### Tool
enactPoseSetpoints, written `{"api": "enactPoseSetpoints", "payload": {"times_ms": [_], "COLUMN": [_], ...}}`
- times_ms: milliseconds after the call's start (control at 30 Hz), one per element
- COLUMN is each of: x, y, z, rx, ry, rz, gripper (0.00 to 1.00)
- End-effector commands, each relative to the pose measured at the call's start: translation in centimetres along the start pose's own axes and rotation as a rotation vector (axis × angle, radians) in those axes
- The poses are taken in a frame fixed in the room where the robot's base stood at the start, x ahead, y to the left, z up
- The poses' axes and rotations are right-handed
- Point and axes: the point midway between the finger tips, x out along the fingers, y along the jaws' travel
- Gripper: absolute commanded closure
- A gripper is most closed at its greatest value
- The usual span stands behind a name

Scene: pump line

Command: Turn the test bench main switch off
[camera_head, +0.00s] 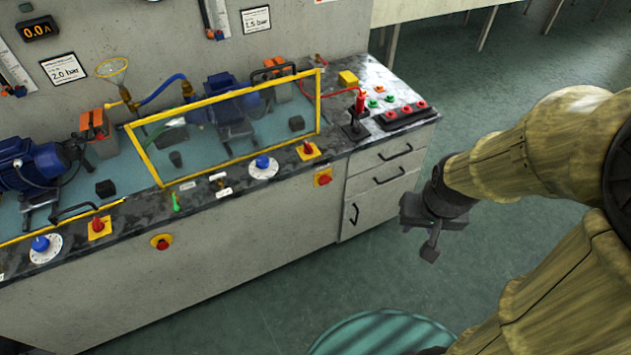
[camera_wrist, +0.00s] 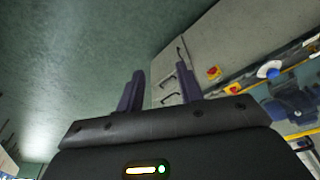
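The test bench (camera_head: 245,215) carries several red controls on yellow plates, and I cannot read which is labelled main switch. One red and yellow switch (camera_head: 323,177) is on the front panel beside the drawers; it also shows in the wrist view (camera_wrist: 213,73). A red rotary knob on a yellow plate (camera_head: 307,150) is on the top edge just above it, and another such knob (camera_head: 98,227) is further left. My gripper (camera_head: 425,240) hangs in free air right of the bench, away from all switches. In the wrist view its two fingers (camera_wrist: 159,90) are apart with nothing between them.
A round red button on yellow (camera_head: 162,241) is on the front panel's left part. Blue knobs on white dials (camera_head: 262,167) line the top edge. A yellow-framed guard (camera_head: 225,125) covers the pumps. Drawers with handles (camera_head: 390,175) are nearest my gripper. Green floor (camera_head: 510,240) is clear.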

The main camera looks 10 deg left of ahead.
Motion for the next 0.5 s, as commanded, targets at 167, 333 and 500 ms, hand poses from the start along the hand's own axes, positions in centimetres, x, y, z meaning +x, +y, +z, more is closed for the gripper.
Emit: {"api": "enactPoseSetpoints", "payload": {"times_ms": [167, 333, 500], "x": [0.0, 0.1, 2.3], "y": [0.0, 0.0, 0.1], "z": [0.0, 0.0, -0.8], "rx": [0.000, 0.000, -0.023], "ry": [0.000, 0.001, 0.035], "rz": [0.000, 0.000, 0.006], "gripper": [0.64, 0.52, 0.31]}}
